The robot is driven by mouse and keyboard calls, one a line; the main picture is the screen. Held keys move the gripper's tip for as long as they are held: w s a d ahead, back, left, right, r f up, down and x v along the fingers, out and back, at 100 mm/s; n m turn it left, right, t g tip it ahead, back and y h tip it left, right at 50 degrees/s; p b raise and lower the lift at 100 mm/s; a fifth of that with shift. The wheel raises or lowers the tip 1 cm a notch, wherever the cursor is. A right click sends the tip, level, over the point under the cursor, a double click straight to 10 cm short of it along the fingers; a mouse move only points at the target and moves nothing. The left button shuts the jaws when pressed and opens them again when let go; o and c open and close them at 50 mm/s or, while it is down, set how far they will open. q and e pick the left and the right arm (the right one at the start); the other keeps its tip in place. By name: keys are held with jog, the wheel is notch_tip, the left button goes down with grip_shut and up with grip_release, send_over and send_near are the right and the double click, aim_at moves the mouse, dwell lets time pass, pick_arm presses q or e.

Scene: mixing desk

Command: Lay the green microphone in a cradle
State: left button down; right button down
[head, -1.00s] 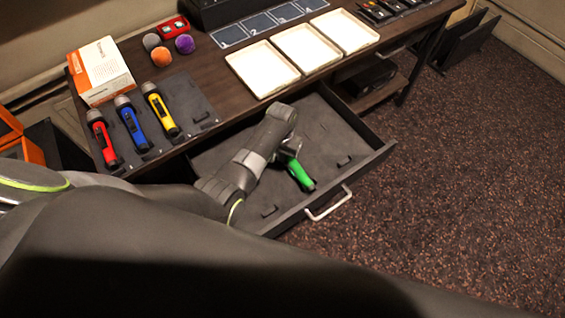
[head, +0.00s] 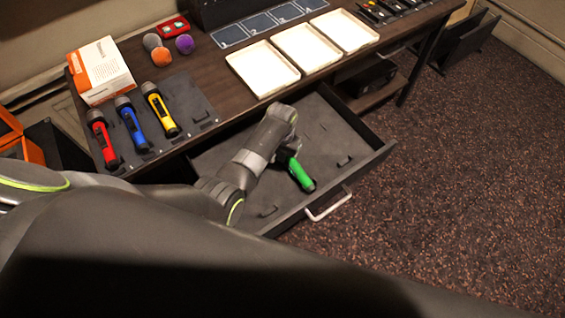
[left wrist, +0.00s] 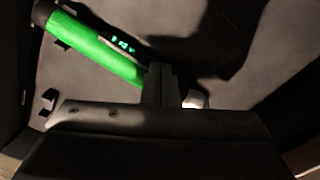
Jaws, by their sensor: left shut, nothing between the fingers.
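The green microphone (head: 301,174) lies in the open drawer (head: 325,135), and its green body also shows in the left wrist view (left wrist: 95,50). Its dark head end is at the upper left there. My left gripper (head: 286,152) is down in the drawer at the microphone, partly hidden by its own arm. In the left wrist view its fingers (left wrist: 165,88) are closed together beside the end of the green body, with nothing between them. Red (head: 103,138), blue (head: 132,126) and yellow (head: 161,111) microphones lie on a grey mat (head: 185,92) with a bare spot at its right. My right gripper is not in view.
The drawer has a pale handle (head: 328,205) and small dark clips (head: 345,160). White trays (head: 262,70), coloured foam balls (head: 184,44) and an orange-white box (head: 100,70) stand on the desk. The drawer walls surround my left gripper. The carpet at right is clear.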

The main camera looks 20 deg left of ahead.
pick_arm(q)
jog(key=shift+f+b, duration=0.3)
jog(key=shift+f, duration=0.1)
jog(key=shift+s+r, duration=0.1)
notch_tip(320, 180, up, 7)
jog(key=p, duration=0.7)
jog(key=shift+p, duration=0.4)
dwell(0.4)
